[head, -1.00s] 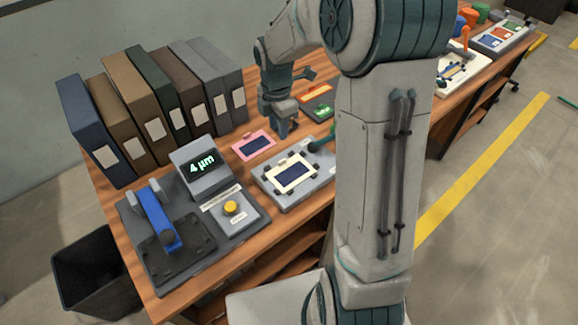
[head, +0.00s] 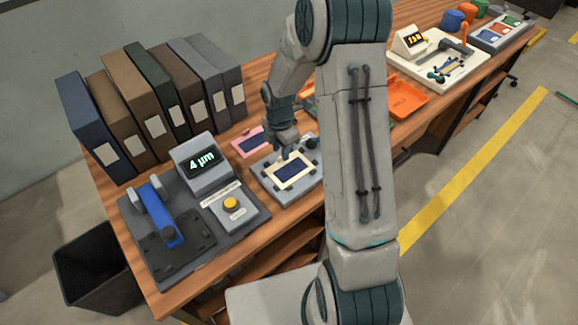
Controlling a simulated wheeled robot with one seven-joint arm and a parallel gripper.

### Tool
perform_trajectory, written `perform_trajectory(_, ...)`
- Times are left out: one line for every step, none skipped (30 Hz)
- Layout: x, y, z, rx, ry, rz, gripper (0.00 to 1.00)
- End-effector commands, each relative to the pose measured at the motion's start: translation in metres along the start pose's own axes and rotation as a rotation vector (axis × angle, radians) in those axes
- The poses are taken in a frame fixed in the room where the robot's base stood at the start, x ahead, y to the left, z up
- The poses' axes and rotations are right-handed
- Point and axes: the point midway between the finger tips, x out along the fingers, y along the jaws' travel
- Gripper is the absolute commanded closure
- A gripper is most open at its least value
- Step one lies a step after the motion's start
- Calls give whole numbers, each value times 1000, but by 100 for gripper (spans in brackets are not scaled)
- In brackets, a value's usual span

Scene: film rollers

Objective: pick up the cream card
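The cream card (head: 280,182), a cream frame around a dark blue panel, lies flat on a grey fixture plate (head: 265,192) with several small dark clamps around it. My gripper (head: 286,154) points down just above the card's far edge. It is too small and partly self-hidden to tell how far its fingers are apart or whether they touch the card. A pink card (head: 240,146) with a dark panel lies on the table to the left of my gripper.
A thickness gauge reading 4 µm (head: 203,162) with a blue lever (head: 157,219) and a yellow button (head: 231,204) stands at the left front. Several binders (head: 130,90) line the back. An orange tray (head: 404,99) lies right of my arm. A black bin (head: 85,270) is on the floor.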

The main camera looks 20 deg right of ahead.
Motion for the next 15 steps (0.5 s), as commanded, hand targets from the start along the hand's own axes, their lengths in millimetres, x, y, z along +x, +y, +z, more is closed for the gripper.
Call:
perform_trajectory(6,-1,2,-1,1,-3,68)
perform_trajectory(11,0,1,-2,2,-3,68)
perform_trajectory(15,0,1,-3,1,-3,68)
perform_trajectory(18,0,1,-3,1,-2,68)
perform_trajectory(21,0,1,-2,1,-2,68)
perform_trajectory(23,0,1,-2,0,-1,68)
perform_trajectory(24,0,1,-2,0,-1,68)
perform_trajectory(25,0,1,-2,0,0,68)
perform_trajectory(26,0,1,-2,0,0,68)
perform_trajectory(26,0,1,-2,0,0,68)
perform_trajectory(26,0,1,-1,0,1,68)
perform_trajectory(26,0,1,-1,0,1,68)
perform_trajectory(26,0,1,-1,0,1,68)
perform_trajectory(26,0,1,-1,0,1,68)
perform_trajectory(26,0,1,-1,0,1,74)
